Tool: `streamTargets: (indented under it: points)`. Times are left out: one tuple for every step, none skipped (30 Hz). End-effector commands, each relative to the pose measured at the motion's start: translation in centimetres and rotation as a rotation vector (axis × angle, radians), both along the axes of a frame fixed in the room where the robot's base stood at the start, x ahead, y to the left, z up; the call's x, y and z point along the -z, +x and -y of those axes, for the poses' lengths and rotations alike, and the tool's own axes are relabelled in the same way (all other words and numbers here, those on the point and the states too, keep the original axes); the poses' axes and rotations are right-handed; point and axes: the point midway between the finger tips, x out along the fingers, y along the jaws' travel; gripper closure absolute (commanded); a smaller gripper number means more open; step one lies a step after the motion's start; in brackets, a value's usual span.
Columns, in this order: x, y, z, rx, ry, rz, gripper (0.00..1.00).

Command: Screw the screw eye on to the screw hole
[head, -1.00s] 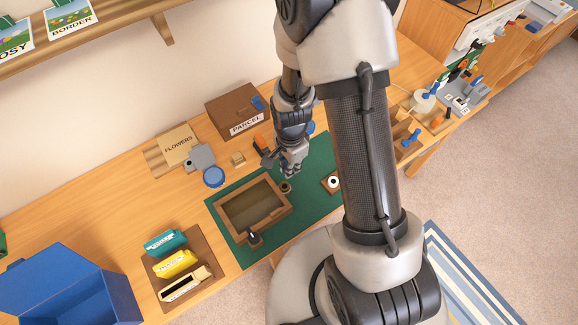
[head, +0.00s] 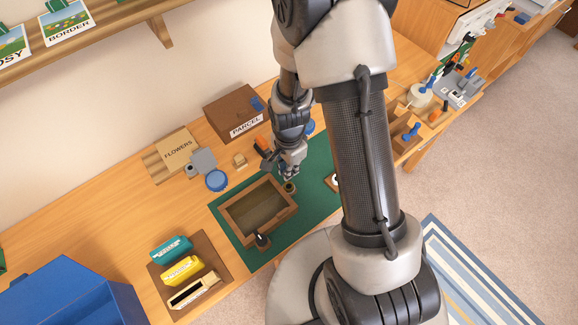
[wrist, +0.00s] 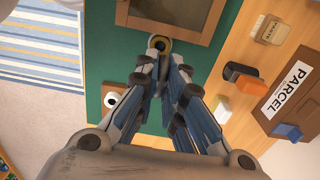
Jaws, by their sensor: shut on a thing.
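My gripper (head: 289,175) points down over the green mat, just beside the wooden frame. In the wrist view my gripper (wrist: 162,55) has its fingertips drawn close together, shut on the small screw eye, which is mostly hidden between them. Right at the tips is a round dark piece with a brass-coloured rim (wrist: 160,40), which also shows below the gripper in the head view (head: 290,187). It looks like the screw hole, though its opening is covered. I cannot tell whether the screw eye touches it.
The wooden frame (head: 228,213) stands right against the work spot. A white disc with a dark centre (wrist: 110,100) sits on a wooden block. An orange-and-black item (wrist: 245,80), a small wooden block (wrist: 272,30) and the parcel (wrist: 310,117) lie to the right.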

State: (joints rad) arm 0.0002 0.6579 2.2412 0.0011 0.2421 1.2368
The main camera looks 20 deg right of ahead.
Motion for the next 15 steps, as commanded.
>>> streamTargets:
  points:
    - [0.8, 0.0, 0.0, 0.0, 0.0, 0.0, 1.0]
    - [1.1, 0.0, 0.0, 0.0, 0.0, -0.001, 1.0]
    - [1.5, 0.0, 0.0, 0.0, 0.0, -0.001, 1.0]
    - [1.8, 0.0, 0.0, 0.0, 0.0, 0.0, 1.0]
    - [2.1, 0.0, 0.0, 0.0, 0.0, 0.0, 1.0]
    - [2.5, 0.0, 0.0, 0.0, 0.0, 0.0, 1.0]
    - [2.8, 0.0, 0.0, 0.0, 0.0, 0.0, 1.0]
    - [3.1, 0.0, 0.0, 0.0, 0.0, 0.0, 1.0]
    - [3.4, 0.0, 0.0, 0.0, 0.0, 0.0, 1.0]
    - [3.6, 0.0, 0.0, 0.0, 0.0, 0.0, 1.0]
    - [3.8, 0.0, 0.0, 0.0, 0.0, 0.0, 1.0]
    - [4.0, 0.0, 0.0, 0.0, 0.0, 0.0, 1.0]
    - [4.1, 0.0, 0.0, 0.0, 0.0, 0.0, 1.0]
    - [4.2, 0.0, 0.0, 0.0, 0.0, 0.001, 1.0]
    - [4.3, 0.0, 0.0, 0.0, 0.0, 0.001, 1.0]
